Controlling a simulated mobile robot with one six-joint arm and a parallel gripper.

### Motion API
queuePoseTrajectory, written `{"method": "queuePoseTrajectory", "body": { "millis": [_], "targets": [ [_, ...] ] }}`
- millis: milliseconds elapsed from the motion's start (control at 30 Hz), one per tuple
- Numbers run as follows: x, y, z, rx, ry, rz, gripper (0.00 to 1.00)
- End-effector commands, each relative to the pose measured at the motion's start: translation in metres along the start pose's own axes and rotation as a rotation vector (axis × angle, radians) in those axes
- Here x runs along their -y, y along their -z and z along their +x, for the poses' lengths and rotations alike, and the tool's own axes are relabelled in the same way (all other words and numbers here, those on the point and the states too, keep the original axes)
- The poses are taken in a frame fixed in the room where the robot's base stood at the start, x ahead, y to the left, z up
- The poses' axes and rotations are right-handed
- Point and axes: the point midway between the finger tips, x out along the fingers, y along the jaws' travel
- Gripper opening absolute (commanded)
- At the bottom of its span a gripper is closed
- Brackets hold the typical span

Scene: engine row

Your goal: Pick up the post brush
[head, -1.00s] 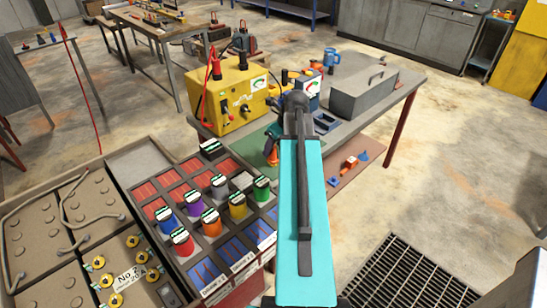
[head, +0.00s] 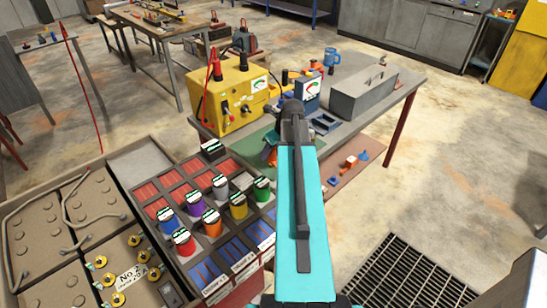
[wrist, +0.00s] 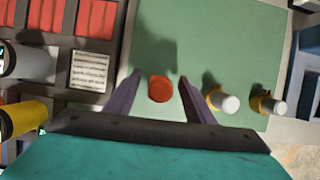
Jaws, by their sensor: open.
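In the wrist view, an orange round-topped thing (wrist: 160,89) stands over the green mat (wrist: 235,40). It may be the post brush, but I see only its top and cannot be sure. My gripper (wrist: 159,78) is open, with one dark finger on each side of it and gaps between. Two pale cylinders with yellowish-brown bases, a nearer one (wrist: 222,102) and a farther one (wrist: 268,103), are right of the right finger. In the head view my arm hides the gripper; a bit of orange (head: 272,157) shows beside it at the green mat's edge.
A rack of colored cups (head: 212,222) stands left of the mat. A yellow charger box (head: 230,98) and a grey toolbox (head: 364,92) are on the bench behind. A floor grate (head: 410,275) lies at the right.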

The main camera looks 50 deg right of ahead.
Motion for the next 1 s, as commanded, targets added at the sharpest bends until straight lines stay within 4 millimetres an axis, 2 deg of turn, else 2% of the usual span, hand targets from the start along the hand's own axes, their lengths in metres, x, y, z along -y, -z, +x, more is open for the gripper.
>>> {"method": "queuePoseTrajectory", "body": {
  "millis": [333, 933, 967, 1000],
  "targets": [
    [0.001, 0.0, 0.025, 0.0, 0.0, 0.001, 0.49],
    [0.001, 0.0, 0.026, 0.0, 0.001, 0.001, 0.49],
    [0.001, 0.0, 0.026, 0.0, 0.001, 0.001, 0.47],
    [0.001, 0.0, 0.026, 0.0, 0.001, 0.001, 0.41]
  ]
}}
